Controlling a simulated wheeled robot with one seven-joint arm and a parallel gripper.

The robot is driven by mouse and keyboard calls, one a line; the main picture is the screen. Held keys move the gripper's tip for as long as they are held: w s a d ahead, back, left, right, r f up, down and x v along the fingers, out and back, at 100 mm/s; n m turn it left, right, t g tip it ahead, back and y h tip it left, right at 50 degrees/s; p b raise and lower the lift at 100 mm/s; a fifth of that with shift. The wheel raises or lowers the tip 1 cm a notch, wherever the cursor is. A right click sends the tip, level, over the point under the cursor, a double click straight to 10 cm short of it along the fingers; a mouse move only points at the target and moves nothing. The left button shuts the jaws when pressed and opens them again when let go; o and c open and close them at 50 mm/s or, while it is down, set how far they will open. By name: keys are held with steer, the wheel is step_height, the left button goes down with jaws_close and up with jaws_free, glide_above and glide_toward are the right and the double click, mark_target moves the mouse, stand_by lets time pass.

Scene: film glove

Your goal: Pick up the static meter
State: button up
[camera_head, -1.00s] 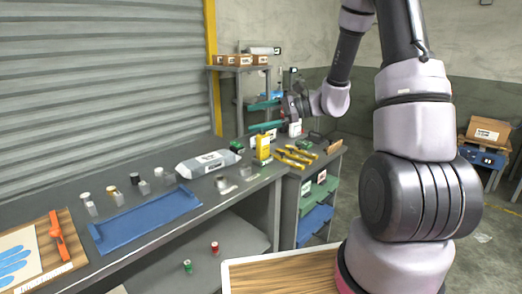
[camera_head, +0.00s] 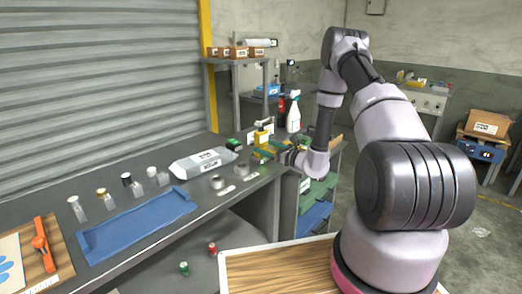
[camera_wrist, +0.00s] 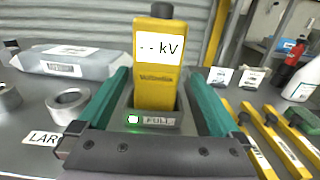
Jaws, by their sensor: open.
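The static meter (camera_wrist: 155,82) is a yellow upright device with a dark knob on top and a white display reading "-- kV". It stands in a grey dock (camera_wrist: 165,120) with a lit green light and a label reading "FULL". In the head view the meter (camera_head: 262,136) stands on the bench, partly hidden by my gripper (camera_head: 272,152). In the wrist view my gripper (camera_wrist: 156,78) is open, with one green finger on each side of the meter's lower body. Gaps show between the fingers and the meter. I cannot tell how far its tips reach past it.
A grey-white bag (camera_wrist: 75,62) and metal rings (camera_wrist: 70,104) lie left of the meter. Yellow-handled tools (camera_wrist: 265,140) lie close on the right. A white spray bottle (camera_head: 294,112) and red bottle (camera_wrist: 290,60) stand behind right.

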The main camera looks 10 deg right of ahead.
mark_target(256, 142)
steer(key=x, duration=0.5)
steer(key=shift+w+a+r, duration=0.2)
steer(key=shift+a+r, duration=0.05)
steer(key=shift+a, duration=0.15)
steer(key=c, duration=1.6)
